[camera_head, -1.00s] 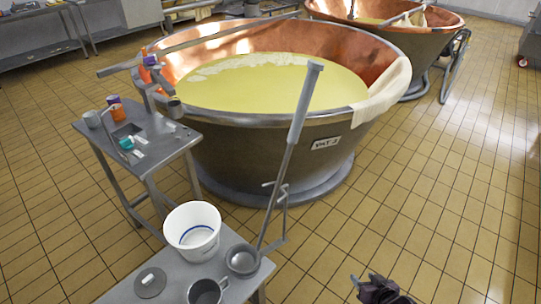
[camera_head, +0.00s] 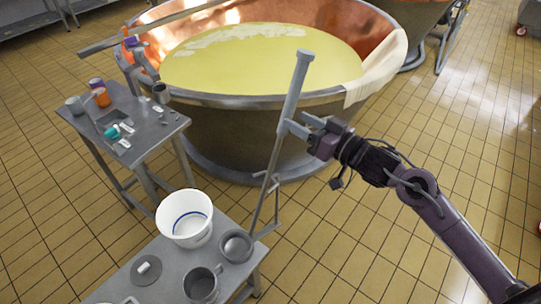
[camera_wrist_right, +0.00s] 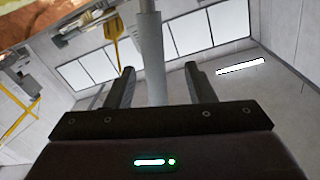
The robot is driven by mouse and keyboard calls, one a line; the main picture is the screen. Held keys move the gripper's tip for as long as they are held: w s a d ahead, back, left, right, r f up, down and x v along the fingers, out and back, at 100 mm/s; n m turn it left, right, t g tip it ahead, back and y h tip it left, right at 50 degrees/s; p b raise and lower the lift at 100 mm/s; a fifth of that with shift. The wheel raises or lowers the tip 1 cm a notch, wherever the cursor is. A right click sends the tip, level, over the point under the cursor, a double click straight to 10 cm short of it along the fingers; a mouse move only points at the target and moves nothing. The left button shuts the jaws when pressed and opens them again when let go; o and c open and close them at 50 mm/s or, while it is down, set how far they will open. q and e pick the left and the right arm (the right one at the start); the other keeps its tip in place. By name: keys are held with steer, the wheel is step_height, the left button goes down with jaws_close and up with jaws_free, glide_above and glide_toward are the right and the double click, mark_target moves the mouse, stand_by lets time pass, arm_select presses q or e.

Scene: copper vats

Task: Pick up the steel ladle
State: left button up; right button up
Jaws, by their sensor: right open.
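The steel ladle stands tilted at the front table, its round bowl (camera_head: 236,245) at the table's right edge. Its long handle (camera_head: 268,185) rises to a thicker grey grip (camera_head: 296,85) in front of the vat. My right gripper (camera_head: 291,126) is open at the lower part of this grip, coming in from the right. In the right wrist view, the grip (camera_wrist_right: 152,55) stands upright in the gap between my two open fingers (camera_wrist_right: 160,85), with space on both sides. My left gripper is not in view.
A thin metal bracket (camera_head: 276,207) rises beside the handle at the table's (camera_head: 113,286) edge. A white bucket (camera_head: 185,222) and a steel jug (camera_head: 201,287) stand near the bowl. The copper vat (camera_head: 235,125) is behind.

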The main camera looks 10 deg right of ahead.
mark_target(288, 112)
steer(key=x, duration=0.2)
steer(key=p+x, duration=0.1)
steer(key=x, duration=0.1)
steer(key=shift+w+d+r+p, duration=0.15)
steer(key=shift+w+d+p, duration=0.1)
steer(key=shift+w+p, duration=0.1)
steer(key=shift+w+a, duration=0.25)
steer(key=shift+w, duration=0.05)
steer(key=shift+s, duration=0.1)
jaws_close()
